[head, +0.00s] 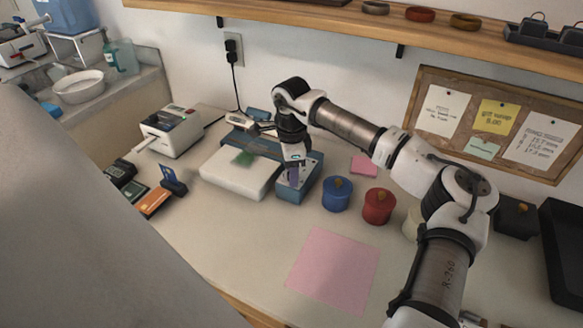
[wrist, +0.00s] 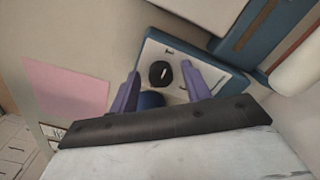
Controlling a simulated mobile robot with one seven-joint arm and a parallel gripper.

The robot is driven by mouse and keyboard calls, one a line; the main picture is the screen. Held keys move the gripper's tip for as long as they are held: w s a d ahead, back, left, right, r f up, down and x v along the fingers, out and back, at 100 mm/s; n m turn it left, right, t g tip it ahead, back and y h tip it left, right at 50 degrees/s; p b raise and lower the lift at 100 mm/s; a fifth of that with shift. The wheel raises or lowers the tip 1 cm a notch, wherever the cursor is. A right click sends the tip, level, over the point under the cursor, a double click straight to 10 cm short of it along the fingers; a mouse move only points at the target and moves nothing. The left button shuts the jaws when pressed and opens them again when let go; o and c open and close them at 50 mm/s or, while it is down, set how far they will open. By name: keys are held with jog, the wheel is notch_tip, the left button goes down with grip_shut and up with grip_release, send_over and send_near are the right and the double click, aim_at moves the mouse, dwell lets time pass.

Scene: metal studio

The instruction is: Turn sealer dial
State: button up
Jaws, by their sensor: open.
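The sealer (head: 237,165) is a white and blue machine on the counter, with a blue control box (head: 311,187) at its right end. In the wrist view the control box's light panel (wrist: 185,62) carries a round black dial (wrist: 160,73) with a white mark. My gripper (head: 294,178) points down over the control box; in the wrist view my gripper (wrist: 165,85) has its two purple fingers apart, one on each side of the dial in the picture. I cannot tell whether they touch it. In the head view my gripper hides the dial.
A blue pot (head: 336,196) and a red pot (head: 377,207) stand right of the control box. A pink sheet (head: 331,267) lies in front. A white label printer (head: 172,130) and a card stand (head: 172,183) are at left. A shelf (head: 350,20) runs above.

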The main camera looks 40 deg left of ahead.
jog(key=c, duration=1)
